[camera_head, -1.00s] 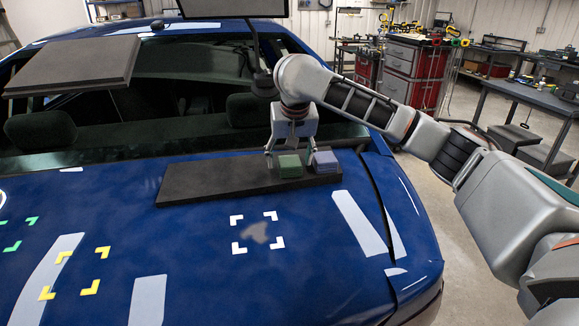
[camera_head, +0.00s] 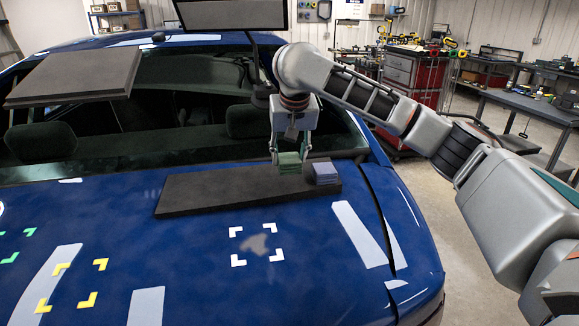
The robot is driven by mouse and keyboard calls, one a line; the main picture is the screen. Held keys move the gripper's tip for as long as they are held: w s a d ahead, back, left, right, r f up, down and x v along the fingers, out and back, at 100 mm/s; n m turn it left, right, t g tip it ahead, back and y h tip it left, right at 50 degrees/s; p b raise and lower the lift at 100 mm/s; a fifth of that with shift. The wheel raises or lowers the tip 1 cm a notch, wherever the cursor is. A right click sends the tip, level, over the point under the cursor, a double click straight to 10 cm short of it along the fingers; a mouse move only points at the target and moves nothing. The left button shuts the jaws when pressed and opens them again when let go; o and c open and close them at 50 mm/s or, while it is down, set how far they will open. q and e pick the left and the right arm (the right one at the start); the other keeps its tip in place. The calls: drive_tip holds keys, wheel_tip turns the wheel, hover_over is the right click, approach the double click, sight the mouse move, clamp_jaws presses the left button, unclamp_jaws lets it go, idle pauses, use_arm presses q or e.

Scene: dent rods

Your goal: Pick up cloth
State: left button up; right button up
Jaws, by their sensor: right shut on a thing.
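A green folded cloth (camera_head: 290,164) is between the fingers of my right gripper (camera_head: 290,160), at the right part of a dark tray (camera_head: 205,193) on the blue car's rear deck. My right gripper points down and is shut on the green cloth. I cannot tell for sure whether the cloth is clear of the tray. A blue-purple folded cloth (camera_head: 325,173) lies on the tray's right end, just right of the gripper. My left gripper is not in view.
White corner marks (camera_head: 238,260) frame a grey smudge (camera_head: 256,244) on the blue car (camera_head: 190,260). Yellow corner marks (camera_head: 88,299) lie to the left. A dark panel (camera_head: 75,77) hangs at the upper left. A red tool cabinet (camera_head: 415,85) stands behind my right arm.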

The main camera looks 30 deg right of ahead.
sight(289, 158)
wheel_tip(289, 158, up, 16)
idle(0.5)
drive_tip(key=shift+f, duration=0.15)
drive_tip(key=shift+c, duration=0.7)
drive_tip(key=shift+f, duration=0.1)
